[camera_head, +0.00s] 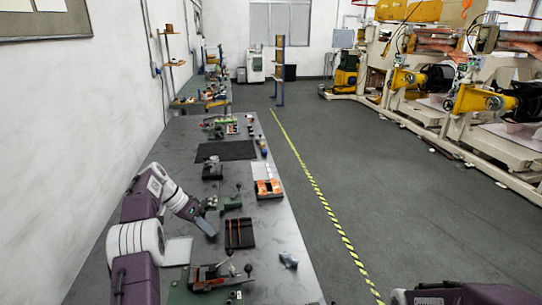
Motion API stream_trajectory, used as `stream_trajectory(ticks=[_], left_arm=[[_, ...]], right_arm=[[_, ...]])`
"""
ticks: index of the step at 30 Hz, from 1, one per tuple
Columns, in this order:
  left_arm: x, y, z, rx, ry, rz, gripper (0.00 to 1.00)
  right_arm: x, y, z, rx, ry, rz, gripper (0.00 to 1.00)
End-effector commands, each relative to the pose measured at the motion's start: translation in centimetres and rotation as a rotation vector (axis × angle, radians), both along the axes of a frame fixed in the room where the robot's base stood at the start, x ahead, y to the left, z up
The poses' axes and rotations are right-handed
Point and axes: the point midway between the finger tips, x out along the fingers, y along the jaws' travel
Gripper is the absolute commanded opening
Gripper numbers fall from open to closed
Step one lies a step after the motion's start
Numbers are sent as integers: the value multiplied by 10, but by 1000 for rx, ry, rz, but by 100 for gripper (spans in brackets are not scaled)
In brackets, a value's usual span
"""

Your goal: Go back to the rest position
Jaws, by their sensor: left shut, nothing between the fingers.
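My left arm comes in from the left, over the near left part of the long grey workbench (277,234). My left gripper (208,231) is shut and empty, pointing down and to the right above the bench. It is just left of a black tray (239,233) with orange-red strips in it, and apart from it. A small green fixture (230,203) is close behind the gripper. Part of my right arm shows at the bottom right corner; its gripper is out of view.
A clamp-like tool (215,277) and a small grey-blue item (288,260) lie at the near end. An orange box (268,188) and a black mat (226,151) lie farther back. Open floor (400,215) with a yellow-black line is on the right, then large machines (490,100).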

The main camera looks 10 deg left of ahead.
Motion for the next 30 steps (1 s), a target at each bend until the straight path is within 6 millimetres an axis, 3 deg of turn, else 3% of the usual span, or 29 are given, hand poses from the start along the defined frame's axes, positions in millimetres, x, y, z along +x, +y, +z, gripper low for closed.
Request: stream_trajectory(ticks=[3, 5, 8, 12, 14, 18, 24, 28, 30], left_arm=[[10, -30, 39, 31, -67, -62, 0], [5, -55, 60, 37, -79, -109, 0], [-21, -99, 78, 57, -52, -184, 0], [-62, -136, 78, 114, 7, -193, 0], [-85, -149, 72, 148, 39, -173, 0], [-152, -163, 39, 254, 122, -77, 0], [-253, -145, -28, 398, 209, 152, 0], [-290, -128, -64, 440, 245, 331, 0], [-275, -126, -64, 426, 199, 427, 0]], right_arm=[[0, 0, 0, 0, 0, 0, 0], [0, 0, 0, 0, 0, 0, 0], [0, 0, 0, 0, 0, 0, 0], [0, 0, 0, 0, 0, 0, 0], [0, 0, 0, 0, 0, 0, 0], [0, 0, 0, 0, 0, 0, 0], [0, 0, 0, 0, 0, 0, 0], [0, 0, 0, 0, 0, 0, 0], [0, 0, 0, 0, 0, 0, 0]])
